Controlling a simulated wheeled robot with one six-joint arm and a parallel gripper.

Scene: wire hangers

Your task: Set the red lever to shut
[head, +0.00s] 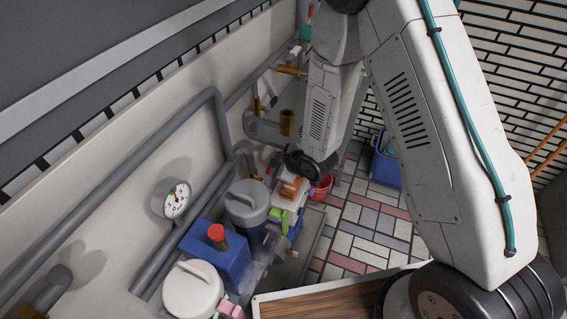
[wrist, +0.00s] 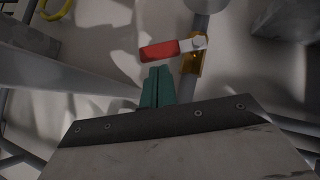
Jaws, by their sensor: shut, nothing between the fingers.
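The red lever (wrist: 158,50) shows in the wrist view, above the middle. Its grip points left from a pale pivot on a brass valve (wrist: 194,64). The valve sits on a grey pipe (wrist: 187,92), and the lever lies roughly crosswise to that pipe. My gripper (wrist: 158,72) has its green fingers together and empty. The fingertips are just below the lever's red grip in the picture; I cannot tell if they touch it.
Grey pipes (head: 150,145) and a gauge (head: 177,199) line the wall at left. A blue bin (head: 386,164) stands on the tiled floor, which has open room.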

